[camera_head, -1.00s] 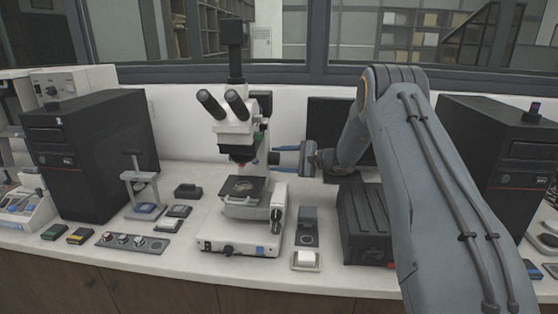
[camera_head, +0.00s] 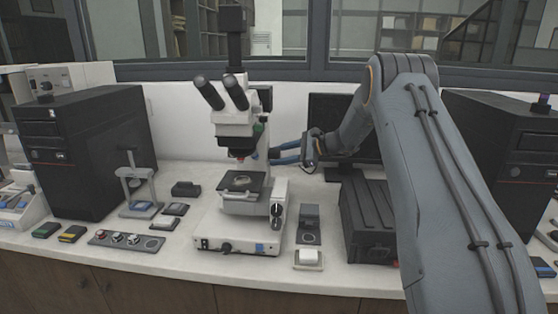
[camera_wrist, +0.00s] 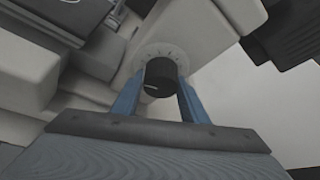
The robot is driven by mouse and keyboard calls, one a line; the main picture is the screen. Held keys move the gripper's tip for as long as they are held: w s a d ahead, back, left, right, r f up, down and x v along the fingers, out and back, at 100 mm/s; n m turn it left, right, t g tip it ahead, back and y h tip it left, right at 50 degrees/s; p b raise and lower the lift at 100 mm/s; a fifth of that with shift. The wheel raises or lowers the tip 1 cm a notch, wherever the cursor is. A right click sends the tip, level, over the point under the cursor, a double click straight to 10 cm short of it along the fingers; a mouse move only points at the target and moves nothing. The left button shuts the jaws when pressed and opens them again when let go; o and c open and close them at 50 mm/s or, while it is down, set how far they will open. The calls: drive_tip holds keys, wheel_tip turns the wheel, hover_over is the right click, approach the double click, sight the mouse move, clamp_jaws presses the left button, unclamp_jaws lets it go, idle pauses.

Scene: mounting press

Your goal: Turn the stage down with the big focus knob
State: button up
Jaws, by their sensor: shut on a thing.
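The white microscope (camera_head: 236,130) stands on the bench with its black-topped stage (camera_head: 243,184) below the objectives. My gripper (camera_head: 278,155) reaches in from the right at the microscope's upright. Its two blue fingers (camera_wrist: 161,82) are shut on the black focus knob (camera_wrist: 160,74), one finger on each side. The knob has a white pointer mark, at the lower left of its face in the wrist view, and sits on a pale ring with tick marks. In the head view the knob is small and partly hidden by the fingers.
A lower black control (camera_head: 277,214) is on the microscope's right side. A monitor (camera_head: 338,112) is behind the gripper. A black case (camera_head: 88,150) stands at left.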

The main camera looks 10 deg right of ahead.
idle(0.4)
drive_tip(key=o, duration=1)
drive_tip(key=shift+o, duration=0.2)
drive_tip(key=b+v, duration=0.2)
drive_tip(key=v, duration=0.6)
drive_tip(key=shift+a+r, duration=0.1)
